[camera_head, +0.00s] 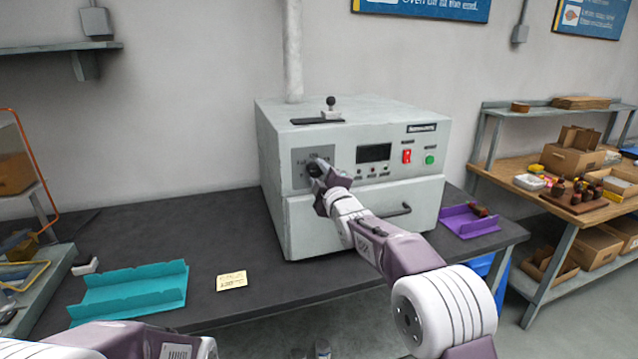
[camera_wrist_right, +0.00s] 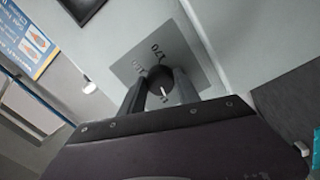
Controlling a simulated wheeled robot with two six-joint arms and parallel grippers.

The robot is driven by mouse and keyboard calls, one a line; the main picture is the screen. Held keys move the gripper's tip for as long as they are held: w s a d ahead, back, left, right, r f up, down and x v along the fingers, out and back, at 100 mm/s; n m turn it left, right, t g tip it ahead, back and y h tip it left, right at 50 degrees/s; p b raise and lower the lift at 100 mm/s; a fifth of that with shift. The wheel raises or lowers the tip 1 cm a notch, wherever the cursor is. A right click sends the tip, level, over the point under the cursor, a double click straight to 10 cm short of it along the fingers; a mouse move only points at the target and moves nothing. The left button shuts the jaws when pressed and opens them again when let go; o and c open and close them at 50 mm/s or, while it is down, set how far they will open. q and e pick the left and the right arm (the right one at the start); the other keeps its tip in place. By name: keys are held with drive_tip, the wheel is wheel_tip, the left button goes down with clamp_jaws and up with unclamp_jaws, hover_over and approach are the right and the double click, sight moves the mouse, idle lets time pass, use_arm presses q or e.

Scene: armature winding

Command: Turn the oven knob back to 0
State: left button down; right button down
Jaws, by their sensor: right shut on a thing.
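The oven (camera_head: 345,215) is a pale grey box on the dark bench. Its black knob (camera_head: 314,169) sits on a grey dial plate (camera_head: 300,158) at the left of the front face. My right gripper (camera_head: 318,172) reaches the knob and is shut on it. In the right wrist view the knob (camera_wrist_right: 160,80) is between the two fingers of my right gripper (camera_wrist_right: 160,92). The plate (camera_wrist_right: 145,55) there shows "170" and another partly hidden number. A white pointer mark shows on the knob; the 0 mark cannot be made out. My left gripper is outside the view.
A dark display (camera_head: 373,153), a red switch (camera_head: 407,156) and a green button (camera_head: 430,160) are right of the knob. A teal tray (camera_head: 130,290), a yellow note (camera_head: 232,281) and a purple tray (camera_head: 470,222) lie on the bench.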

drive_tip(key=n+b, duration=0.1)
drive_tip(key=n, duration=0.1)
drive_tip(key=n+b, duration=0.2)
drive_tip(key=shift+f+n+y, duration=0.2)
drive_tip(key=shift+n+y, duration=0.1)
drive_tip(key=shift+n, duration=0.1)
drive_tip(key=shift+r+n+b, duration=0.15)
drive_tip(key=shift+n+b, duration=0.55)
drive_tip(key=shift+n, duration=1)
drive_tip(key=shift+n+g, duration=0.3)
drive_tip(key=shift+n, duration=0.1)
drive_tip(key=c, duration=0.9)
unclamp_jaws()
drive_tip(key=shift+r, duration=0.1)
drive_tip(key=shift+s, duration=0.1)
